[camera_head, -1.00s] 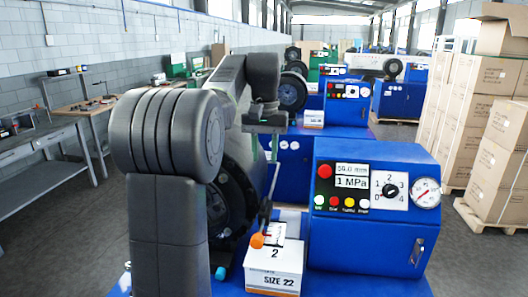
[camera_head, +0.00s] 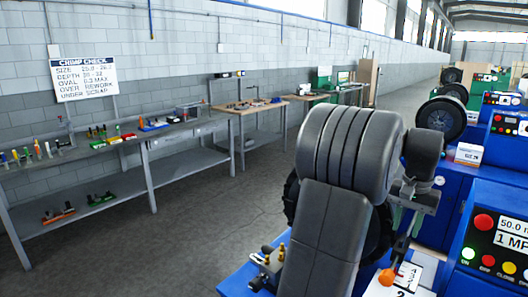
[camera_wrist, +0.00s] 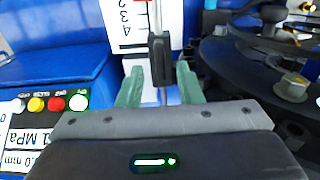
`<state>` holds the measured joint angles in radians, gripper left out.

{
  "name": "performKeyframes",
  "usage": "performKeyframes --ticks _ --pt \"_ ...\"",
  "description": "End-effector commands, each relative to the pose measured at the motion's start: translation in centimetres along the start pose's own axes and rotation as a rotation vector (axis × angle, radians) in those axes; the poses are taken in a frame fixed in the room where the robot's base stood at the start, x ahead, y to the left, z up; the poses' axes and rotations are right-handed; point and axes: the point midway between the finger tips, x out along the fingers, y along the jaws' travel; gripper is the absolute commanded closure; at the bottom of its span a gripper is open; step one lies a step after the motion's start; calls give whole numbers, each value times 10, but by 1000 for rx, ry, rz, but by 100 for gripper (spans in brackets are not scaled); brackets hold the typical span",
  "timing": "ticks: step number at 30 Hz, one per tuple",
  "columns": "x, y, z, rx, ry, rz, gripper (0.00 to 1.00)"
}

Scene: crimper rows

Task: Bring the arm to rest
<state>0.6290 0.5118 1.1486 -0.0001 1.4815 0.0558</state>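My arm rises in the right half of the head view, bent over the near blue machine (camera_head: 481,255). My gripper (camera_wrist: 158,85) shows two green fingers in the wrist view, standing apart. A thin dark rod with a black upper part (camera_wrist: 160,55) stands between the fingers, with a gap visible on each side. In the head view, an orange knob (camera_head: 386,277) lies below my gripper, in front of a white numbered card. A numbered white card (camera_wrist: 127,25) also shows behind the rod in the wrist view. My arm hides part of a black round die head.
A grey workbench (camera_head: 180,132) with small tools stands along the left wall under a crimp check sign (camera_head: 83,77). A wooden-topped table (camera_head: 250,106) is beyond it. More blue machines (camera_head: 470,180) stand at the right. The grey floor (camera_head: 215,205) between bench and machines is clear.

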Motion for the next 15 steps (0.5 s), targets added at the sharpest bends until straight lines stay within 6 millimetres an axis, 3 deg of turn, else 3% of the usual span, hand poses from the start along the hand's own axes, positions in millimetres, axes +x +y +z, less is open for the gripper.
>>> performKeyframes --ticks 6,15 --pt "23 0 0 0 -1 0 67" --pt "28 0 0 7 0 0 67"
